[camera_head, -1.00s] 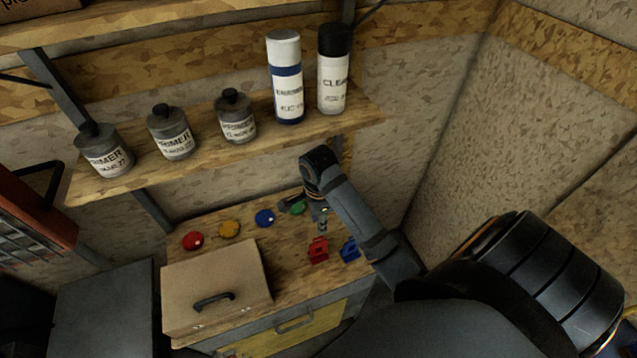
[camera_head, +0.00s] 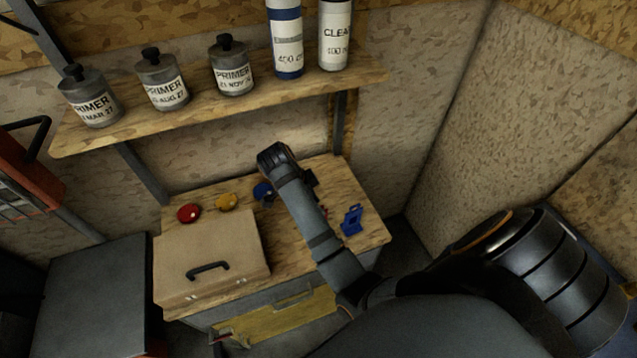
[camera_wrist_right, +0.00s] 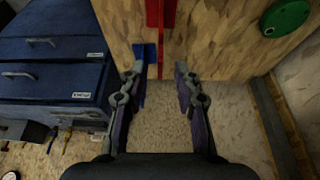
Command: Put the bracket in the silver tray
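A red bracket (camera_wrist_right: 161,28) shows at the top of the right wrist view, with its thin edge reaching down between my fingertips. A blue bracket (camera_head: 352,220) stands on the wooden worktop, right of my arm; its edge also shows in the wrist view (camera_wrist_right: 149,53) by the left finger. My right gripper (camera_wrist_right: 160,70) is open, with a finger on each side of the red bracket's edge and gaps visible. In the head view my right arm hides the gripper and nearly all of the red bracket. I see no silver tray. My left gripper is out of view.
A closed case (camera_head: 212,250) lies on the worktop (camera_head: 365,255). A shelf (camera_head: 185,125) with primer cans and spray cans hangs above. A wall is at the right.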

